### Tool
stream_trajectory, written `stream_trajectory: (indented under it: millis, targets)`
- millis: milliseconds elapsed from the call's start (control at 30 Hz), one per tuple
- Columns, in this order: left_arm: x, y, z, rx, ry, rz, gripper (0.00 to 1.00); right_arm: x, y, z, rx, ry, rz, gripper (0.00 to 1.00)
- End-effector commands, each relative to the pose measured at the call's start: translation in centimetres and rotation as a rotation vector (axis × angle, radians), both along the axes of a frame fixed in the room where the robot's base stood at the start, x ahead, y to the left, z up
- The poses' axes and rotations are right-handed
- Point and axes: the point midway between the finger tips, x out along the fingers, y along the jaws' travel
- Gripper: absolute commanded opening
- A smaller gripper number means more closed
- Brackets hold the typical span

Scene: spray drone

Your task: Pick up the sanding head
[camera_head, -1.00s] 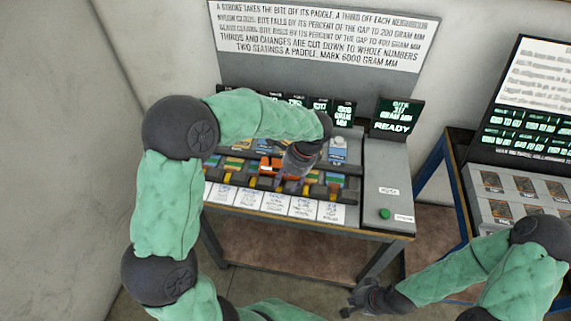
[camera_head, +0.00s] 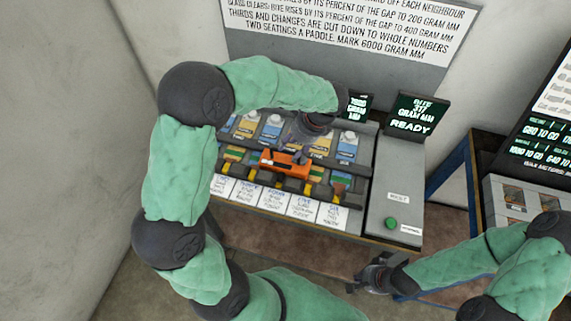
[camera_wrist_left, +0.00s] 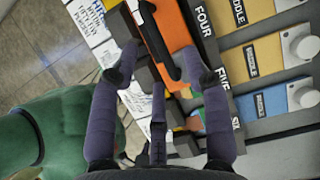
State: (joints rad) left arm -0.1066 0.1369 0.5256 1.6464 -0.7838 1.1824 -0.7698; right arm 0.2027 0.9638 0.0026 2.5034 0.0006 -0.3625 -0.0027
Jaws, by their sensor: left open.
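The likely sanding head is an orange block with a black handle (camera_head: 284,163), lying on the dark rail at the front of the bench. It also shows at the top of the left wrist view (camera_wrist_left: 163,32). My left gripper (camera_head: 302,148) is open just behind and above it, with nothing held. In the left wrist view, its spread fingers (camera_wrist_left: 158,62) point toward the block, with the tips near its two sides; I cannot tell whether they touch. My right gripper (camera_head: 362,277) is low in front of the bench, away from the block; its jaw opening is unclear.
Numbered paddles with white knobs (camera_head: 347,138) line the bench behind the rail. White cards (camera_head: 273,200) lie along the front. A grey box with a green button (camera_head: 391,224) and a READY screen (camera_head: 416,115) stand at the right. Another blue-legged table is further right.

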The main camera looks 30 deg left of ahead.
Motion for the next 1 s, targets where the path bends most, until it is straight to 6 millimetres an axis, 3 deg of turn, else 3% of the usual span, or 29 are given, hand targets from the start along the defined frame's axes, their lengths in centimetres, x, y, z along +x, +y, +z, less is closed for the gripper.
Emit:
stream_trajectory:
  millis: [167,500,733,767,900,933,1000]
  targets:
    - [-0.2,0.5,-1.0,-0.001,0.000,0.001,0.48,0.0,0.0,-0.4,0.000,0.000,0.000,0.00]
    - [-0.6,2.3,-4.8,-0.002,0.000,0.000,0.48,0.0,0.0,-1.8,0.000,0.000,0.000,0.00]
    - [-0.6,2.4,-4.9,-0.002,-0.001,0.000,0.48,0.0,0.0,-1.7,0.000,0.000,0.000,0.00]
    - [-0.6,2.4,-4.9,-0.002,-0.001,0.000,0.45,0.0,0.0,-1.7,0.000,0.000,0.000,0.00]
    - [-0.6,2.4,-4.9,-0.002,-0.001,0.000,0.05,0.0,0.0,-1.7,0.000,-0.001,0.000,0.00]
    - [-0.6,2.4,-4.9,-0.002,-0.001,0.000,0.00,0.0,0.0,-1.7,0.000,0.000,0.000,0.00]
    - [-0.6,2.4,-4.9,-0.002,-0.001,0.000,0.00,0.0,0.0,-1.7,0.000,-0.001,0.000,0.00]
